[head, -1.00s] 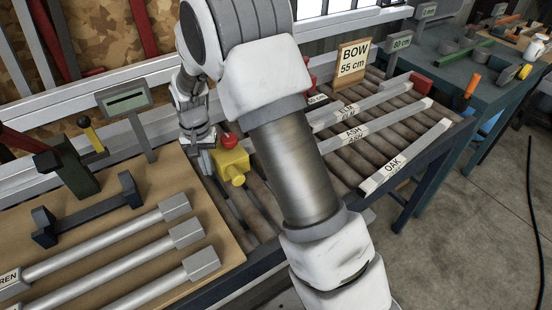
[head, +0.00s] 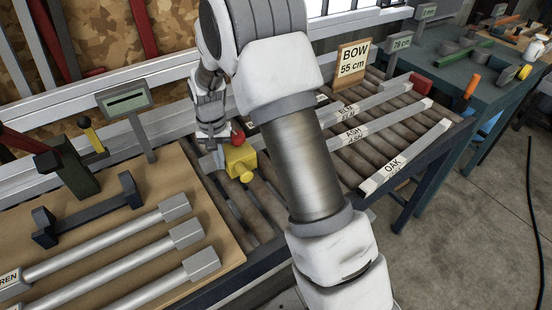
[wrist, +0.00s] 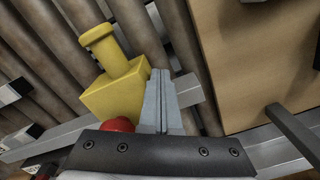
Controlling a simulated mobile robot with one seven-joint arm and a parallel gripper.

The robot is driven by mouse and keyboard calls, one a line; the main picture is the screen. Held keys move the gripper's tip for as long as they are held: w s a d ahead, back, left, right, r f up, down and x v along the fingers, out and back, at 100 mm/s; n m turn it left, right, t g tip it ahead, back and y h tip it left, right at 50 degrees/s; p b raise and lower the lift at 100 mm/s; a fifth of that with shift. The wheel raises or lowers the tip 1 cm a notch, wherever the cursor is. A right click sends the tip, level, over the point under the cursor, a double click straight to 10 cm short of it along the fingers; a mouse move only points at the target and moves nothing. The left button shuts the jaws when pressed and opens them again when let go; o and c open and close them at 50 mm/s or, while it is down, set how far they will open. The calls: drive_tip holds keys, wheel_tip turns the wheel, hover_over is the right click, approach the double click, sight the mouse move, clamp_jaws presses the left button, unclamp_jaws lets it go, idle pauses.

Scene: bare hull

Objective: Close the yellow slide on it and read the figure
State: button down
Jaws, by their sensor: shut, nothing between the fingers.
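The yellow slide (head: 240,162) is a block with a round yellow knob and a red knob (head: 237,137) on top. It sits on the near end of the roller bench, in the middle of the head view. My gripper (head: 212,160) is shut and empty, pointing down just left of the slide. In the wrist view, the slide (wrist: 115,92) lies against or very close to the left side of my shut fingers (wrist: 160,75). A readout (head: 400,42) at the back appears to show 78 cm. My arm hides part of the bench right of the slide.
Bars labelled ELM (head: 350,108), ASH (head: 390,124) and OAK (head: 405,160) lie on the rollers. A sign (head: 353,62) reads BOW 55 cm. A red block (head: 421,83) stands at the far end. A wooden board (head: 150,180) with metal bars lies left.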

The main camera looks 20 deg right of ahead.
drive_tip(key=shift+w+d+p, duration=0.25)
drive_tip(key=shift+w+d, duration=0.5)
drive_tip(key=shift+d, duration=2.95)
drive_tip(key=shift+w+d+p, duration=0.25)
drive_tip(key=shift+w+d, duration=0.5)
drive_tip(key=shift+d, duration=3)
drive_tip(key=shift+w+d+p, duration=0.25)
drive_tip(key=shift+w+d, duration=0.5)
drive_tip(key=shift+d, duration=2.95)
drive_tip(key=shift+r, duration=0.15)
wheel_tip(320, 180, up, 8)
drive_tip(key=a+p, duration=0.2)
drive_tip(key=p, duration=0.3)
drive_tip(key=shift+s, duration=0.2)
